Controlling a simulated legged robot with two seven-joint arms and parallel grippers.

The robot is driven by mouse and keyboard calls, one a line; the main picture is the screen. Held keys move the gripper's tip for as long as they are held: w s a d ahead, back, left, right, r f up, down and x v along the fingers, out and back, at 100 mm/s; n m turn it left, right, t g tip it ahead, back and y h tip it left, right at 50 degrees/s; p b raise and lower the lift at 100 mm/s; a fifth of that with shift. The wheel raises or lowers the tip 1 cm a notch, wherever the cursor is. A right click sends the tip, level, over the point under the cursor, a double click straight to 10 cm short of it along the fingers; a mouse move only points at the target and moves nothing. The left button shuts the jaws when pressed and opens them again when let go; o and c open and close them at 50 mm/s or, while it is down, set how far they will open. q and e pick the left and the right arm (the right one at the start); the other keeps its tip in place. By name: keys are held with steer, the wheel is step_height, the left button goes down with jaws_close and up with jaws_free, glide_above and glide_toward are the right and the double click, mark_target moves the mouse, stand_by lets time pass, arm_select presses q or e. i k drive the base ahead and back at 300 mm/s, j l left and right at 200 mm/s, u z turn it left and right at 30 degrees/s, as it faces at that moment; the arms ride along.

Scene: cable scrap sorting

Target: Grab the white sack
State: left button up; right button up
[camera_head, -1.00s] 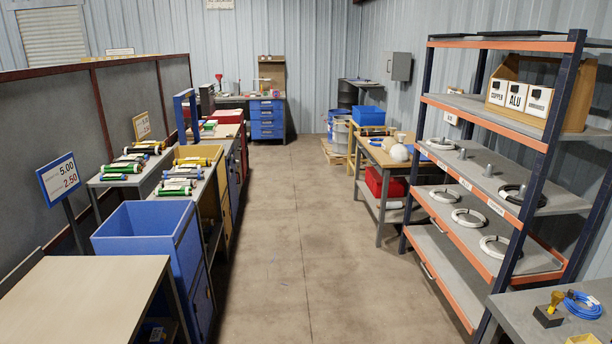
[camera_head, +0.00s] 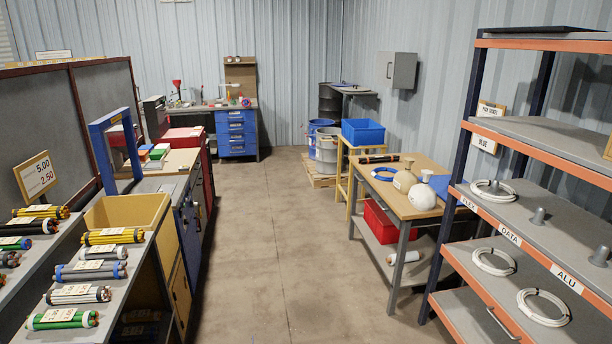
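A rounded off-white bundle that looks like the white sack (camera_head: 424,198) rests on the wooden-topped table (camera_head: 385,188) at right of centre. A cream, smaller lump with markings (camera_head: 404,181) stands just left of it, close or touching. A grey-white piece (camera_head: 440,186) shows behind it, partly hidden. Neither of my grippers is in view.
A red bin (camera_head: 380,222) and a white roll sit on the table's lower shelf. The tall shelf rack (camera_head: 452,215) with white cable coils stands to the right. Benches with cable bundles (camera_head: 75,270) line the left. The concrete aisle (camera_head: 255,250) between is clear.

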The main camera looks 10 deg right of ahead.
mark_target(422, 197)
steer(key=i+l+z, duration=0.15)
steer(key=i, duration=0.45)
steer(key=i+z, duration=0.2)
steer(key=i, duration=0.45)
steer(key=i+j+z, duration=0.15)
steer(key=i, duration=0.45)
steer(key=i+j+z, duration=0.2)
steer(key=i, duration=0.4)
